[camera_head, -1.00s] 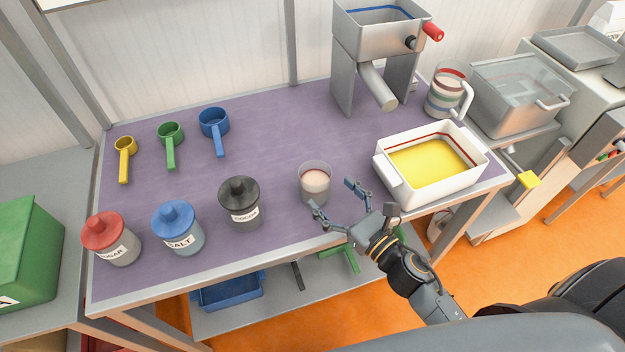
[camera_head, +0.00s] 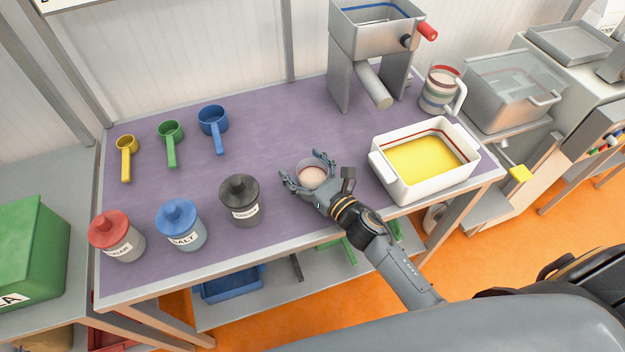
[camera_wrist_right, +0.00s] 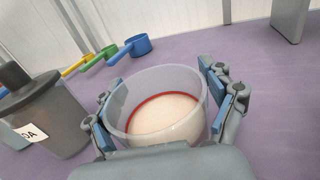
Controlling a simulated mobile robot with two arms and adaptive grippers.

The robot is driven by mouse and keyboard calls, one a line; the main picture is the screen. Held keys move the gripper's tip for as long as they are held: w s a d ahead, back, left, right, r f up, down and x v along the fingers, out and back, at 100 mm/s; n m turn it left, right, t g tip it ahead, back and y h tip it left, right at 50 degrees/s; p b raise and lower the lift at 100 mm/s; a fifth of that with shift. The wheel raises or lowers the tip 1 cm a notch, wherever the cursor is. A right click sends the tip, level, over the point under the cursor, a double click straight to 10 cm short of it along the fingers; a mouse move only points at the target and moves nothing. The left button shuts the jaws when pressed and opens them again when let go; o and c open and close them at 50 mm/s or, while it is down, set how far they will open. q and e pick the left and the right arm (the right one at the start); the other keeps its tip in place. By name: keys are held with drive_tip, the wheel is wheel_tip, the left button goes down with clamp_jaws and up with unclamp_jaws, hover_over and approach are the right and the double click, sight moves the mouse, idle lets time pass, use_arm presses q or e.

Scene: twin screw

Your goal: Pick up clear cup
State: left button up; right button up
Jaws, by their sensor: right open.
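The clear cup (camera_head: 311,176) stands upright on the purple table top (camera_head: 270,130), with pale contents inside. In the right wrist view the clear cup (camera_wrist_right: 160,105) shows a red line around its inside. My right gripper (camera_head: 305,171) is open, with one finger on each side of the cup. In the right wrist view the fingers of my right gripper (camera_wrist_right: 165,108) flank the cup closely; I cannot tell whether they touch it. The gripper's palm hides the near lower part of the cup. My left gripper is not in view.
A dark cocoa jar (camera_head: 240,200) stands close left of the cup, with a blue salt jar (camera_head: 181,226) and a red sugar jar (camera_head: 117,236) beyond. A white tub of yellow liquid (camera_head: 424,180) stands to the right. A metal machine (camera_head: 372,50) is behind.

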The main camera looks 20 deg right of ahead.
drive_tip(key=shift+c, duration=0.4)
drive_tip(key=c, duration=1.2)
drive_tip(key=shift+c, duration=0.9)
